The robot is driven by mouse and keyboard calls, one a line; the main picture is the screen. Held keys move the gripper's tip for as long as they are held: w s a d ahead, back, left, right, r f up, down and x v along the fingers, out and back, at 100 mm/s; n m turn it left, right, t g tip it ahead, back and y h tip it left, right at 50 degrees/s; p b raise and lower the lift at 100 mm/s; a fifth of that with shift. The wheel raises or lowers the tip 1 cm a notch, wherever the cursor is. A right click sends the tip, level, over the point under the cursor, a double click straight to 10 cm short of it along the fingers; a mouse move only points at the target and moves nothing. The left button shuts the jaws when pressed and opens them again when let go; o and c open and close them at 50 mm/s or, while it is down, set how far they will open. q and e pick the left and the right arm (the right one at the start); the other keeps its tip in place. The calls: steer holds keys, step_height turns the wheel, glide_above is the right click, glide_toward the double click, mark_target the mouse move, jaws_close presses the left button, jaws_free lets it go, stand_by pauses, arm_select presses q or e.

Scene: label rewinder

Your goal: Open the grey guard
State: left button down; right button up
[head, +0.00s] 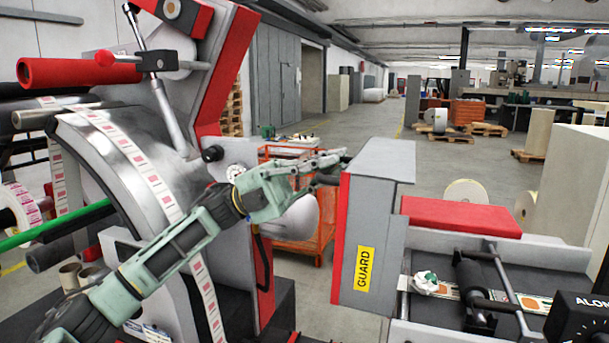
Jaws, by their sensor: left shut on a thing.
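The grey guard (385,215) is a grey panel box with a red left edge and a yellow "GUARD" label. It stands right of the middle, beside the red-topped part of the machine. My left gripper (332,168) reaches in from the left, its fingers at the guard's upper left edge. It is shut on a dark handle-like part there, which its fingers partly hide. My right gripper is not in view.
The label rewinder with its curved metal plate (128,150) and label web fills the left. A red block (460,217) and a roller bed (505,275) lie right of the guard. An orange crate (302,245) stands behind. Open floor lies beyond.

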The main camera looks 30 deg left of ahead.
arm_select(q)
steer(key=shift+x, duration=1.05)
steer(key=shift+a, duration=0.15)
steer(key=c, duration=1.8)
jaws_free()
steer(key=v, duration=1.2)
steer(key=shift+a, duration=0.2)
